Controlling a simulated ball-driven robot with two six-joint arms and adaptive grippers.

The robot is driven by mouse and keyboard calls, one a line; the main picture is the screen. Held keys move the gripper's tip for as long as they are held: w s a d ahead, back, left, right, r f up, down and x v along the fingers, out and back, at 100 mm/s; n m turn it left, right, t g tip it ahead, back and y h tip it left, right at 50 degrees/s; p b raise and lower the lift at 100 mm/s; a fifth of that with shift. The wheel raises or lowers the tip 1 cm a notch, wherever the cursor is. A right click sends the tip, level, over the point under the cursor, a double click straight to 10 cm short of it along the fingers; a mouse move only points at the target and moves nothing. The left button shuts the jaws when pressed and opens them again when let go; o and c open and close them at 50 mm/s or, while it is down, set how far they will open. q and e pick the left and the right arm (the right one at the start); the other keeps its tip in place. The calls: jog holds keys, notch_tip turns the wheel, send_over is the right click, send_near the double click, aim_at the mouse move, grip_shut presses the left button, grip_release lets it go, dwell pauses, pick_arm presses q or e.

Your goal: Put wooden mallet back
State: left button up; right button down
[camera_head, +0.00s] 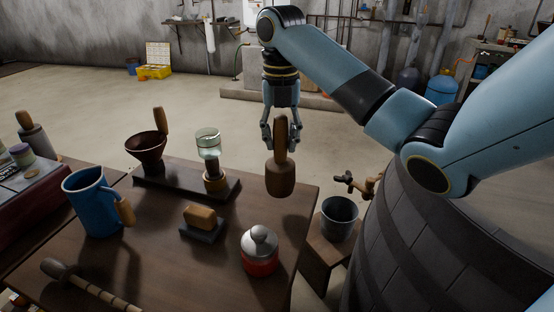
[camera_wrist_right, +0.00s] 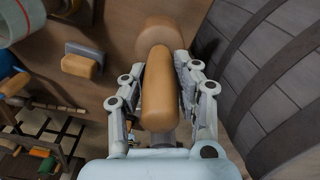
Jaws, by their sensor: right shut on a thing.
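The wooden mallet (camera_head: 281,178) hangs upright in the air, its handle up and its thick head down, above the right part of the dark wooden table (camera_head: 160,262). My right gripper (camera_head: 281,140) is shut on the mallet's handle. In the right wrist view the handle (camera_wrist_right: 158,95) lies between the two fingers of my right gripper (camera_wrist_right: 163,88), with the round head beyond it. I cannot tell exactly how high the head is above the table. My left gripper does not show.
A red jar with a grey lid (camera_head: 260,252), a block on a dark base (camera_head: 202,222), a blue mug (camera_head: 92,202), a brown bowl (camera_head: 147,147) and a glass piece (camera_head: 208,143) stand on the table. A metal bucket (camera_head: 339,218) and a large barrel (camera_head: 420,250) are at right.

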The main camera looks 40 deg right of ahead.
aim_at(277, 161)
jog(key=shift+w+a+f, duration=0.15)
jog(key=shift+w+f, duration=0.1)
jog(key=shift+w, duration=0.1)
jog(key=shift+f, duration=0.2)
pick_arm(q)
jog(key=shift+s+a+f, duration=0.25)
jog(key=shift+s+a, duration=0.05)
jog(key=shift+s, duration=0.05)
pick_arm(e)
jog(key=shift+f, duration=1.85)
jog(key=c, duration=1)
grip_release()
